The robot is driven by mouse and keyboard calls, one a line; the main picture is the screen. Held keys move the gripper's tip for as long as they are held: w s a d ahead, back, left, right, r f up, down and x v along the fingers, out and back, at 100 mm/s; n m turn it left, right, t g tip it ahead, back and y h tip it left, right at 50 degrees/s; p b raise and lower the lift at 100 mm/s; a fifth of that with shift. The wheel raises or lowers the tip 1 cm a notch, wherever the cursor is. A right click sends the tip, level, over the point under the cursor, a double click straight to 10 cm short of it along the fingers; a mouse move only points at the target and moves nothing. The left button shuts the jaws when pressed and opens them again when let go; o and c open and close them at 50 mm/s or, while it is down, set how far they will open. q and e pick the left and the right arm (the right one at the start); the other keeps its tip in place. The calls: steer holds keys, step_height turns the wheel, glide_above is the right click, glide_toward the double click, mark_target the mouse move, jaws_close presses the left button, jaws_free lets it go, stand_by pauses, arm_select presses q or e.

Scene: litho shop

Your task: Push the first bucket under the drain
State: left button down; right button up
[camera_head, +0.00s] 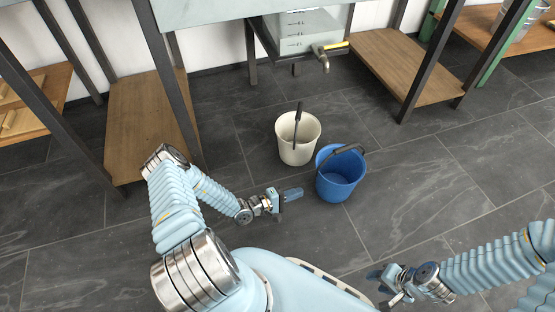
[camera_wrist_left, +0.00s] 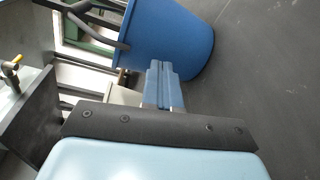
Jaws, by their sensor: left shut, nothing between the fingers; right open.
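A cream-white bucket (camera_head: 287,151) stands upright on the floor in front of the tank, its dark handle raised. A blue bucket (camera_head: 338,188) stands upright just right and nearer; its dark handle lies over the rim. The drain tap (camera_head: 325,62), with a yellow lever, sticks out low on the tank, beyond both buckets. My left gripper (camera_head: 298,193) is shut and empty, low beside the blue bucket's left side. In the left wrist view the shut fingers (camera_wrist_left: 164,84) point toward the blue bucket (camera_wrist_left: 185,35); contact cannot be told. My right gripper (camera_head: 376,278) is open and empty, at the lower right.
The tank (camera_head: 310,25) stands on dark legs at the back. Wooden low shelves (camera_head: 150,110) stand to the left, and another (camera_head: 395,65) to the right, with dark metal legs. A grey bucket (camera_head: 522,20) sits at the far right. The tiled floor between the shelves is mostly clear.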

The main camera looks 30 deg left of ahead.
arm_select(q)
steer(key=a+f+n+t+y, duration=0.1)
steer(key=a+y, duration=0.2)
steer(key=a, duration=0.2)
steer(key=a+f+n+t+y, duration=0.1)
steer(key=a+n+y, duration=0.1)
steer(key=a+y, duration=0.2)
steer(key=a+f+n+t+y, duration=0.1)
steer(key=a+t+y, duration=0.1)
steer(key=a, duration=0.5)
steer(key=shift+w+a+n+y, duration=0.3)
steer(key=shift+w+n+y, duration=0.1)
steer(key=shift+y, duration=0.4)
steer(key=b, duration=0.3)
glide_toward(284, 151)
steer(key=w+a, duration=0.3)
steer(key=shift+w+a+f, duration=0.1)
steer(key=shift+a+f, duration=0.05)
steer(key=shift+f, duration=0.2)
steer(key=w+d, duration=0.1)
steer(key=w+d+b, duration=0.1)
steer(key=shift+w+d+r, duration=0.1)
steer(key=shift+w+d, duration=0.05)
steer(key=shift+w, duration=0.15)
steer(key=shift+w+d+r, duration=0.1)
steer(key=shift+w+d, duration=0.15)
steer(key=shift+w, duration=0.05)
arm_select(e)
step_height(284, 151, down, 4)
steer(key=shift+a+f, duration=0.1)
